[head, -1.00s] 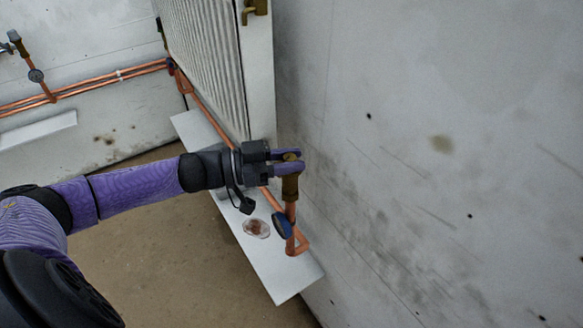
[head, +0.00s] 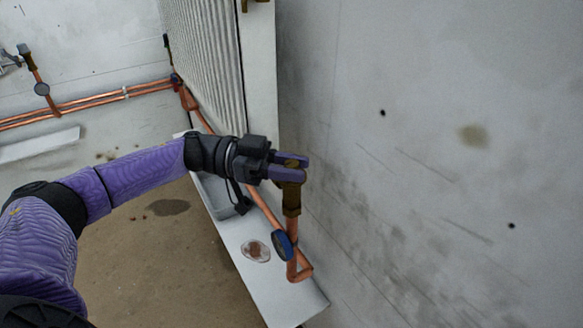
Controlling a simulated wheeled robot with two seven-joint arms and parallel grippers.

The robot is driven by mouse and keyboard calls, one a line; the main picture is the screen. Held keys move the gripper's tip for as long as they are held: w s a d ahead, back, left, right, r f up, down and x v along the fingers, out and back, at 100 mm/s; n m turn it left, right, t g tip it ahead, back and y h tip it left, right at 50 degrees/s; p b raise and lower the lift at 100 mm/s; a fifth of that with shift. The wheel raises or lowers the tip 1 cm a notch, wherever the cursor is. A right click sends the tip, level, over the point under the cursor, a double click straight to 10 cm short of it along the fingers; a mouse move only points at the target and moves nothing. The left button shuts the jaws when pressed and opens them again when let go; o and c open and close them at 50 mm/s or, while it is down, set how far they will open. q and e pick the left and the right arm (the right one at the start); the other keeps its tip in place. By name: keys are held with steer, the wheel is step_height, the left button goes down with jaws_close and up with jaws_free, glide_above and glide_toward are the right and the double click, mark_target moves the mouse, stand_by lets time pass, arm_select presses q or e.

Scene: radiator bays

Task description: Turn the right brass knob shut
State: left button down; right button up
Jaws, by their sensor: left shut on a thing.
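The right brass knob (head: 291,162) tops a brass valve body (head: 291,197) on a short upright copper pipe at the right end of the radiator. My left gripper (head: 290,168) reaches in from the left, with its purple fingers on either side of the knob, shut on it. The fingers cover most of the knob, so how far it is turned cannot be told. My right gripper is not in view.
The ribbed radiator (head: 205,60) stands behind my gripper. A grey wall (head: 430,120) is close on the right. A blue-faced round fitting (head: 282,246) sits on the pipe below the valve. A pale tray (head: 285,305) with a stain lies underneath. Another valve (head: 25,50) is at far left.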

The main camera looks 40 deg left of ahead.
arm_select(q)
steer(key=shift+c, duration=2.2)
jaws_free()
steer(key=shift+a, duration=0.25)
steer(key=v, duration=0.9)
steer(key=shift+a+p, duration=0.2)
steer(key=shift+p, duration=0.25)
steer(key=shift+s, duration=0.1)
